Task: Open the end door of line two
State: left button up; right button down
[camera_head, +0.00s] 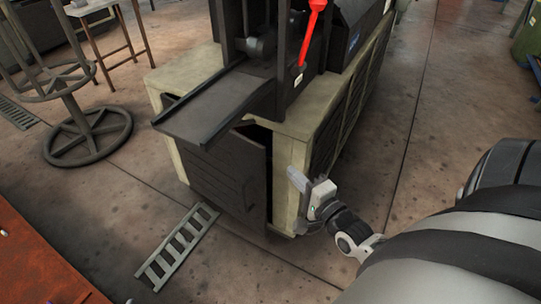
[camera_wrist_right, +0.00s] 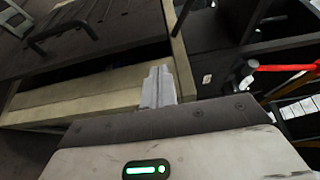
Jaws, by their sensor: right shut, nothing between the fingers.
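The end door (camera_head: 222,172) is a dark panel in the near end of a cream-framed machine base. It stands slightly ajar, with a dark gap along its top and right edge. In the right wrist view the door (camera_wrist_right: 95,28) is at the upper left with a dark bar handle (camera_wrist_right: 62,22). My right gripper (camera_head: 299,182) is beside the right corner post of the frame, right of the door's free edge. Its fingers (camera_wrist_right: 158,87) are shut and empty, in front of the cream frame; whether they touch it I cannot tell. My left gripper is out of view.
A dark chute (camera_head: 205,108) juts out above the door. A red lever (camera_head: 312,30) rises on top of the machine (camera_head: 180,75). A ladder-like grate (camera_head: 176,247) lies on the floor before the door. A wheel-based stand (camera_head: 88,133) is at left. Floor at right is clear.

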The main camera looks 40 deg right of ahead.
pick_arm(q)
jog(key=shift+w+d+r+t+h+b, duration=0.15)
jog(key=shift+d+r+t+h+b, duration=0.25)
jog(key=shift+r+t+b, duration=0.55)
pick_arm(e)
jog(key=w, duration=1)
jog(key=shift+d+f, duration=0.2)
jog(key=shift+d, duration=0.15)
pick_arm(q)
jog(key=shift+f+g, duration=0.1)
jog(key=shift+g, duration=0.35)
pick_arm(e)
jog(key=shift+a, duration=0.1)
